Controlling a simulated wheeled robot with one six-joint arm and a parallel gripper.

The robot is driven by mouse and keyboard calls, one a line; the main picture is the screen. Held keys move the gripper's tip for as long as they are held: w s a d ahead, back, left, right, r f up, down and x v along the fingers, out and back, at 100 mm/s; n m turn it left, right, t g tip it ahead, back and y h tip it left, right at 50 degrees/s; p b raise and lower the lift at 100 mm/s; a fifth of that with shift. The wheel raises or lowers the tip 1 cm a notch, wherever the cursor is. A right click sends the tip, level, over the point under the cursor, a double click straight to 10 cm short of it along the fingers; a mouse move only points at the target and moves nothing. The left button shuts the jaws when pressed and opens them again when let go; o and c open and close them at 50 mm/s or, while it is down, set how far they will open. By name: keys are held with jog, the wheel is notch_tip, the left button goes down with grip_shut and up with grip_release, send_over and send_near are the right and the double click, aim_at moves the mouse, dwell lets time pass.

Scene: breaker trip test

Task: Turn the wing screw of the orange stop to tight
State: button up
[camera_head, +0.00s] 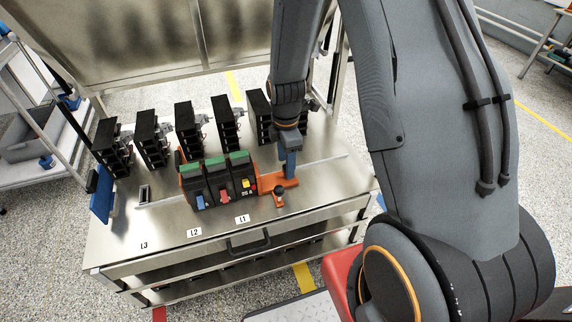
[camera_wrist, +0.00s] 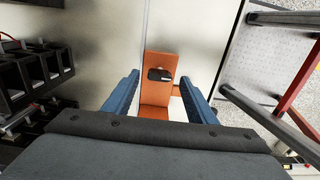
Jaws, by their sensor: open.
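The orange stop (camera_head: 268,187) sits on the metal rail at the right end of the row of breakers. In the head view a small dark knob, seemingly the wing screw (camera_head: 279,191), shows at its front. In the wrist view the orange stop (camera_wrist: 156,95) lies between my fingers, with the dark wing screw (camera_wrist: 160,74) on it. My gripper (camera_head: 290,172) points down over the stop. In the wrist view its blue fingers (camera_wrist: 159,80) are apart, one on each side of the stop, with nothing held.
Breakers (camera_head: 218,181) with green tops stand on the rail just left of the stop. Several black units (camera_head: 190,128) stand in a row behind. Labels L1, L2 and L3 lie along the bench front (camera_head: 168,244). The rail (camera_head: 325,167) is bare right of the stop.

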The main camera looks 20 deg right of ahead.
jog(key=shift+f, duration=0.75)
jog(key=c, duration=1.1)
